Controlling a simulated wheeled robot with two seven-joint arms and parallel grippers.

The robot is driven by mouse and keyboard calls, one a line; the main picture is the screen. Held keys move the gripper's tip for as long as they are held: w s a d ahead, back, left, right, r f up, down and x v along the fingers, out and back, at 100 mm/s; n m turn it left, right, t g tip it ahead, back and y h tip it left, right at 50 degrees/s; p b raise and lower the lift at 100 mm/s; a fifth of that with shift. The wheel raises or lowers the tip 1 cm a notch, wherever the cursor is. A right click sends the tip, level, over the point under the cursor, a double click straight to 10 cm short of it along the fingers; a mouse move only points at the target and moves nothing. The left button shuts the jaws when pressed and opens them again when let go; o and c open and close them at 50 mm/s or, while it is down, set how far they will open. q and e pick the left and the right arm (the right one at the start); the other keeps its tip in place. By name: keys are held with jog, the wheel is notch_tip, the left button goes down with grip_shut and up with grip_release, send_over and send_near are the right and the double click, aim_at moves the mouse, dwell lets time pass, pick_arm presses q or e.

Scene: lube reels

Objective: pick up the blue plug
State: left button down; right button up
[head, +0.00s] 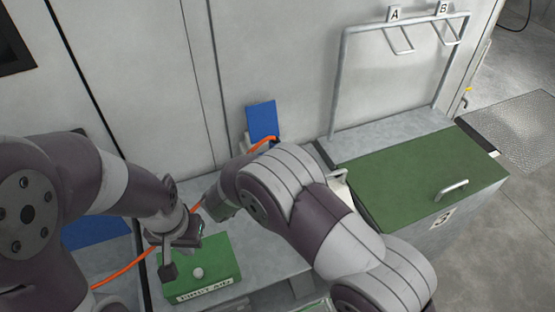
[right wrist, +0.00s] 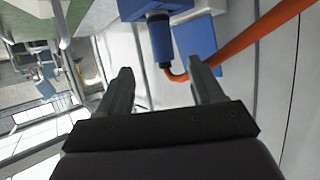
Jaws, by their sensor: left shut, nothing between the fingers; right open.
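The blue plug (right wrist: 160,40) shows in the right wrist view, with a dark end and an orange cable (right wrist: 240,47) bending away from it. It sits against a blue housing (right wrist: 145,8) at the top of that view. My right gripper (right wrist: 161,65) is open, and the plug appears beyond and between its fingertips; I cannot tell the distance. In the head view, the plug and right fingers are hidden by my right arm. My left gripper (head: 183,250) is shut and empty, over the green box (head: 215,277) with a white knob.
A blue flap (head: 262,120) stands against the wall, with orange cable (head: 262,144) beside it. A green-topped cabinet (head: 410,180) with a handle and a metal rack (head: 341,80) labelled A and B stand at right. More orange cable (head: 125,270) runs under my left arm.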

jog(key=p+x, duration=0.3)
jog(key=x, duration=0.7)
jog(key=shift+w+r, duration=0.1)
jog(key=shift+w, duration=0.05)
jog(key=shift+w+d, duration=0.1)
jog(key=shift+w, duration=0.15)
jog(key=shift+w+f, duration=0.15)
jog(key=shift+f, duration=0.15)
jog(key=shift+r, duration=0.1)
jog(key=c, duration=1.2)
